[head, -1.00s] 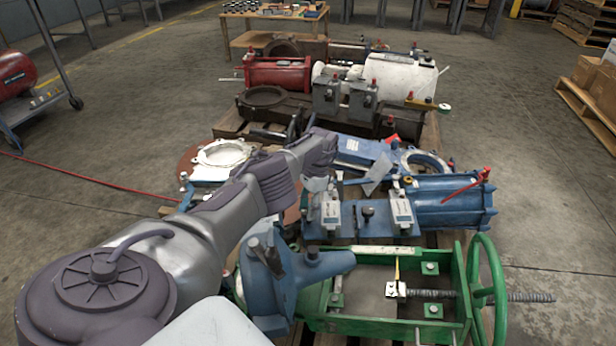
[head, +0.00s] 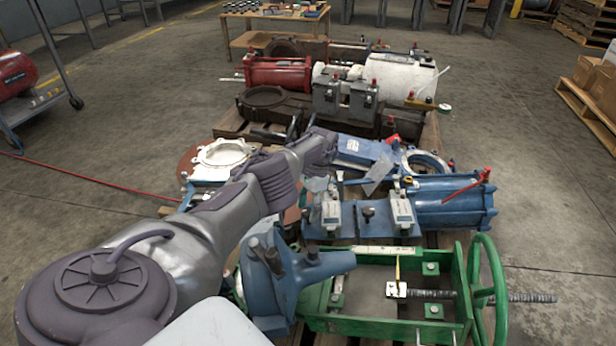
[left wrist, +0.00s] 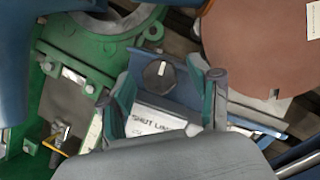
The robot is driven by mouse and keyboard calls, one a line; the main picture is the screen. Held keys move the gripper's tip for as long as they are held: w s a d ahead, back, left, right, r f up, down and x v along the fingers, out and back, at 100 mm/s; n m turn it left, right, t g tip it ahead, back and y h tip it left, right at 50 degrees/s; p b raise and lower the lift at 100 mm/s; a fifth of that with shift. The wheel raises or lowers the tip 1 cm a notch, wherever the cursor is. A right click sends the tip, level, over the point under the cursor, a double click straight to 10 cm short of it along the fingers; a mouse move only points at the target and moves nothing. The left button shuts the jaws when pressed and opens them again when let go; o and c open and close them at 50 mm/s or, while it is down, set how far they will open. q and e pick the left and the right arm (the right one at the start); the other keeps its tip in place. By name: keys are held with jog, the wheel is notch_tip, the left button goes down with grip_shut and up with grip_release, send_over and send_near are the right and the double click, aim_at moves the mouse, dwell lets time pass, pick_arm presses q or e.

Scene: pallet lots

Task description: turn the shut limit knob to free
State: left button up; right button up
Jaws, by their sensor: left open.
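The shut limit knob (left wrist: 159,74) is a round black knob with a white pointer mark, on a blue plate in the left wrist view. Its mark points roughly to the top of that picture. A white label plate (left wrist: 152,122) reading "SHUT LIM…" lies beside it, partly covered by my gripper. My left gripper (left wrist: 161,88) is open, with one finger to each side of the knob in the picture and nothing held. I cannot tell whether it touches the knob. In the head view my left gripper (head: 318,184) is over the blue actuator's plate; this knob is not clear there.
A green valve frame with handwheel (head: 488,290) stands in front, and its green metal (left wrist: 90,53) shows in the wrist view. A blue cylinder (head: 440,203) lies to the right. A brown disc (left wrist: 262,45) is near the gripper. Open floor (head: 545,220) lies at right.

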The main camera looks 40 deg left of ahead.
pick_arm(q)
jog(key=v, duration=1.2)
jog(key=shift+f, duration=0.1)
